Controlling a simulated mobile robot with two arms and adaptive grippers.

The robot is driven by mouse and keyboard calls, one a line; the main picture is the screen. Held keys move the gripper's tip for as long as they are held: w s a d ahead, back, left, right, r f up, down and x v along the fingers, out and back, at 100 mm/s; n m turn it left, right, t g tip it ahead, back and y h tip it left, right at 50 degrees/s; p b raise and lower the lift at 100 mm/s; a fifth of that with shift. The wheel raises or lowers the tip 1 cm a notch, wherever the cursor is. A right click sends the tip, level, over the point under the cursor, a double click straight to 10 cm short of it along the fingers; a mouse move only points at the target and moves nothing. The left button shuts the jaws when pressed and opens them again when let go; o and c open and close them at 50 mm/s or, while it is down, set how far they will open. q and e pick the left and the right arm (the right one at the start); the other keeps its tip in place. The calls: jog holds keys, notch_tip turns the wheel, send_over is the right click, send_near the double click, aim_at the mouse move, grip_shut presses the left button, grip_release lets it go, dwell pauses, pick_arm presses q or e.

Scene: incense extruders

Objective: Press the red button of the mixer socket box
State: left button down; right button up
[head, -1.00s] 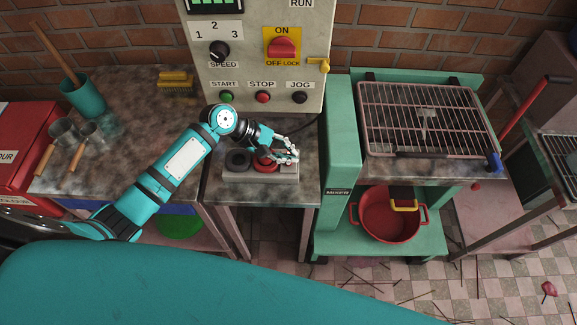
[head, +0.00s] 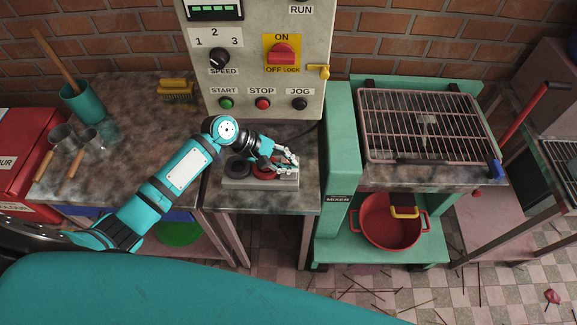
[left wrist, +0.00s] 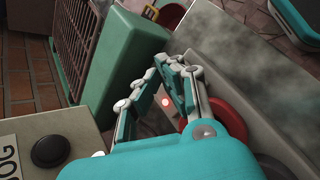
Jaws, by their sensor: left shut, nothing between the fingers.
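The grey socket box (head: 261,183) lies on the small stone-topped table below the control panel, with a dark round part (head: 237,165) at its left. Its red button (head: 262,171) is partly covered by my left gripper (head: 289,163) in the head view. A red disc, seemingly this button (left wrist: 229,118), shows beside the fingers in the left wrist view. My left gripper (left wrist: 166,66) is shut and empty, its fingers over the right part of the box. I cannot tell whether it touches the button. My right gripper is not in view.
The control panel (head: 218,108) with start, stop and jog buttons stands behind the box. A green mixer frame (head: 341,150) with a grill grate (head: 400,105) and a red pot (head: 385,235) is at the right.

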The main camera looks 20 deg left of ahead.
pick_arm(q)
jog(key=shift+f, duration=0.15)
dwell(0.5)
jog(key=shift+f, duration=0.3)
jog(key=shift+r+p, duration=0.4)
jog(key=shift+p, duration=0.5)
notch_tip(320, 180, up, 6)
jog(key=p, duration=0.7)
jog(key=shift+r, duration=0.1)
